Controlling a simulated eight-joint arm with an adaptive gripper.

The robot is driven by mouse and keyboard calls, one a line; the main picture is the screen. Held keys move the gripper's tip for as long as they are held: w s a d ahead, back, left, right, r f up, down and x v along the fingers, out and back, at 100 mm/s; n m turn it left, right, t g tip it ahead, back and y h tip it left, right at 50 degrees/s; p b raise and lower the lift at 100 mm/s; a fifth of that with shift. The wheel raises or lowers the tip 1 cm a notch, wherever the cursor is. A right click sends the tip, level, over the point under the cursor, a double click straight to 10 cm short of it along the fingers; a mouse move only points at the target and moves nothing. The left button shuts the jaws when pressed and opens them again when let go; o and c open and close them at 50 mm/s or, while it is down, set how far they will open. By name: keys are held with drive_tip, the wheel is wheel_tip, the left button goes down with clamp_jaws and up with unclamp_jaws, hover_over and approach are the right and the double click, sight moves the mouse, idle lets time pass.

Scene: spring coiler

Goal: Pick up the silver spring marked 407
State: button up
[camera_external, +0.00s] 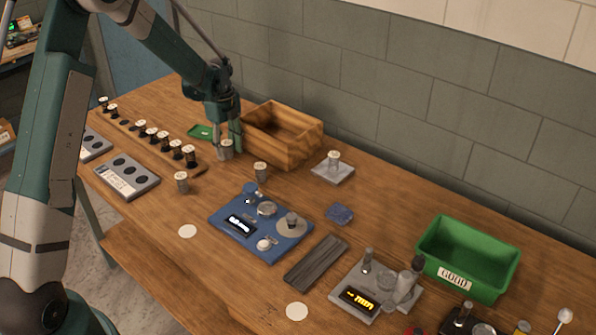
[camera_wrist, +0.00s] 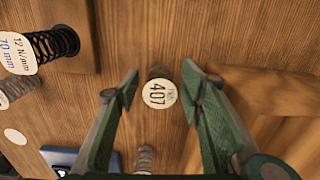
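The silver spring with a white round tag marked 407 (camera_wrist: 159,94) shows in the middle of the wrist view, tag facing the camera. My gripper (camera_wrist: 161,78) is open, with one finger on each side of the spring and a visible gap to the tag on the left side. In the external view the spring (camera_external: 227,149) stands upright on the table near the wooden box. My gripper (camera_external: 228,140) points down over it there. The lower part of the spring is mostly hidden under its tag in the wrist view.
A wooden box (camera_external: 306,142) stands close on the right of my gripper. A rack of dark tagged springs (camera_external: 143,135) lies to the left. Other silver springs (camera_external: 261,173) and (camera_external: 181,183) stand nearby. A blue device (camera_external: 222,226) and a green bin (camera_external: 492,282) lie farther right.

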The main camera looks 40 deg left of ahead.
sight(227, 143)
drive_tip(key=c, duration=1)
drive_tip(key=shift+r, duration=0.1)
drive_tip(key=shift+r, duration=4.9)
